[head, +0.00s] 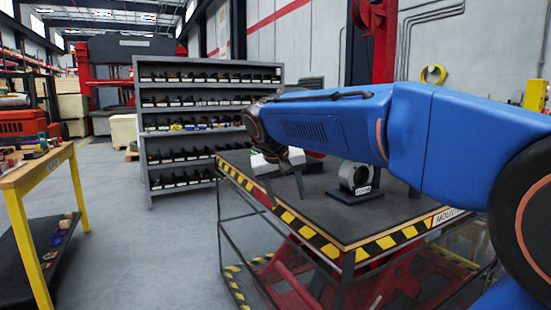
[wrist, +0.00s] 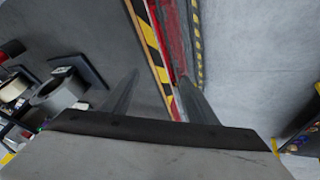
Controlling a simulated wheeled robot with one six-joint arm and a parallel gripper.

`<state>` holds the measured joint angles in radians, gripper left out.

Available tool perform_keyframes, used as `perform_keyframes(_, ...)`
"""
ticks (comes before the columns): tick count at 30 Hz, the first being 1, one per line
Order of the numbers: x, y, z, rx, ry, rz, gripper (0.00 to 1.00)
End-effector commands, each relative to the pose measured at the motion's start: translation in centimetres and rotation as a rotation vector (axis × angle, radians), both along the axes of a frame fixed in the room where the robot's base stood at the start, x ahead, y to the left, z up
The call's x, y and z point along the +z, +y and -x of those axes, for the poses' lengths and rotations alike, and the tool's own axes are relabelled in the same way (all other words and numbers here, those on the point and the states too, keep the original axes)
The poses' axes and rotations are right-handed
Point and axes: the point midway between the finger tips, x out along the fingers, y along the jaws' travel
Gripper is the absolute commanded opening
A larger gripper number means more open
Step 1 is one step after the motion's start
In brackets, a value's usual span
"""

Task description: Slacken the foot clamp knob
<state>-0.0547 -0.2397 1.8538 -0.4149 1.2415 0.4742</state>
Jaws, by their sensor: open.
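My gripper (head: 286,190) hangs over the left part of the black-topped lift table (head: 325,212). Its two fingers stand apart with nothing between them, as the wrist view (wrist: 158,78) also shows. A grey ring-shaped body (head: 353,176) stands on a dark base plate with a white label, to the right of the gripper and apart from it. In the wrist view, a grey round body (wrist: 55,97) and a dark plate lie to the left of the fingers. I cannot make out the foot clamp knob in either view.
The table edge has yellow-black stripes (head: 290,217). A white item (head: 262,163) sits behind my gripper, partly hidden. A grey shelf (head: 195,120) with bins stands behind, and a yellow-legged bench (head: 38,170) at left. The table's front is clear.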

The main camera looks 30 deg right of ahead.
Motion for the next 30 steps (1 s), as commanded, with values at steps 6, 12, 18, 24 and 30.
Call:
perform_keyframes(6, 3.5, -1.3, -7.6, -0.119, -0.031, 0.073, 0.53)
perform_keyframes(12, 6.1, -2.3, -14.0, -0.237, -0.076, 0.139, 0.53)
perform_keyframes(18, 7.9, -3.1, -20.3, -0.358, -0.135, 0.206, 0.53)
perform_keyframes(24, 9.0, -3.5, -26.1, -0.481, -0.209, 0.271, 0.53)
perform_keyframes(30, 9.4, -3.7, -31.3, -0.608, -0.295, 0.333, 0.53)
